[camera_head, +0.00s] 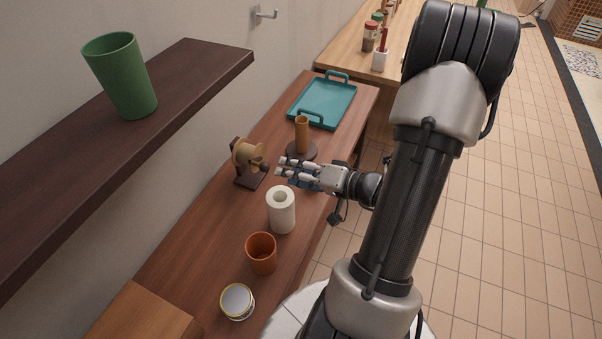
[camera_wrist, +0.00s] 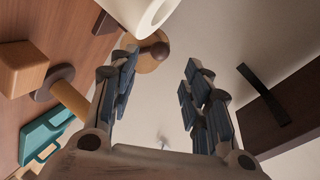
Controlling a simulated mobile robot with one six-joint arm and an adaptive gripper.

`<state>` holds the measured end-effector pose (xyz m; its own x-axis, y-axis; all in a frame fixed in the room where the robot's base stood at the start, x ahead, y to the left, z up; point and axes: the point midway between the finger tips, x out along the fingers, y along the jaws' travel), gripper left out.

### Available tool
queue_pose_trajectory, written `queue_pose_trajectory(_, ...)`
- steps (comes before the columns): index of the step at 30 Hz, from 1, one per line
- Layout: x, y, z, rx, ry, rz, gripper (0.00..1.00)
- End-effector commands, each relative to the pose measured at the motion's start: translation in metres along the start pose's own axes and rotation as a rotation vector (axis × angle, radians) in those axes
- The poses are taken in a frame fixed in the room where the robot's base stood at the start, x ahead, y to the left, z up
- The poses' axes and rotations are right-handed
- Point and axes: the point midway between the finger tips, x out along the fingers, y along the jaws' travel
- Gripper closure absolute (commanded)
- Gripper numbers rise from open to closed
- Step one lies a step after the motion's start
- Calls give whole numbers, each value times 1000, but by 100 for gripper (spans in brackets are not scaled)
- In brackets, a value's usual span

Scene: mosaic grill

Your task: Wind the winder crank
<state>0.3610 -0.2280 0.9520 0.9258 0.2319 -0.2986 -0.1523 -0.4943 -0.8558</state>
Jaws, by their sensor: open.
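The winder (camera_head: 246,155) stands on the brown counter, a tan wooden drum on a dark base. Its crank, with a dark knob (camera_head: 265,167), is on the side facing my gripper. My gripper (camera_head: 280,168) is open and level, its fingertips just right of the knob. I cannot tell whether they touch it. In the wrist view a tan round part with a brown knob, likely the winder (camera_wrist: 147,60), shows near the left fingertip of my gripper (camera_wrist: 161,65). Nothing is between the fingers.
A white paper roll (camera_head: 281,212) stands close in front of my gripper. A wooden post on a dark disc (camera_head: 302,135) stands just behind it. An orange cup (camera_head: 262,254), a can (camera_head: 238,301) and a teal tray (camera_head: 323,102) share the counter. A dark shelf (camera_head: 190,75) overhangs left.

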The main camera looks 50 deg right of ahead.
Motion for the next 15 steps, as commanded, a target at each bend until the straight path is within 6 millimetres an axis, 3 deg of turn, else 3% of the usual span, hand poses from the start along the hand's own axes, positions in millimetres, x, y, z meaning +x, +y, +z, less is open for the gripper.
queue_pose_trajectory(6, -23, 0, 0, 1, 1, 0, 56)
queue_pose_trajectory(15, -25, 0, 0, 1, -1, 0, 56)
